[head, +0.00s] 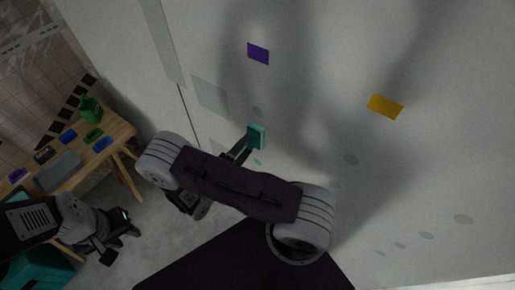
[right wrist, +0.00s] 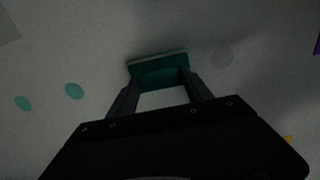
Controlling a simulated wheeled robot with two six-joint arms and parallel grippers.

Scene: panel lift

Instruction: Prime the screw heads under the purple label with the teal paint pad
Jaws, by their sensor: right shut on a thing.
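The purple label (head: 258,53) is on the pale panel (head: 330,60), with a grey round screw head (head: 257,112) below it. The teal paint pad (head: 256,136) is just below that grey spot. My right gripper (right wrist: 160,88) is shut on the pad, which also shows in the right wrist view (right wrist: 158,72). I cannot tell whether the pad touches the panel. A teal spot (head: 257,161) shows below the pad; two teal spots (right wrist: 75,91) lie left of it in the right wrist view, a grey spot (right wrist: 222,57) right of it. My left gripper (head: 118,240) is low at the left, away from the panel.
An orange label (head: 385,106) is further right on the panel, with several grey spots (head: 464,218) below. A wooden bench (head: 118,131) at the left bears a green can (head: 90,110), a grey tray (head: 58,172) and several coloured blocks. My right arm hides part of the panel.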

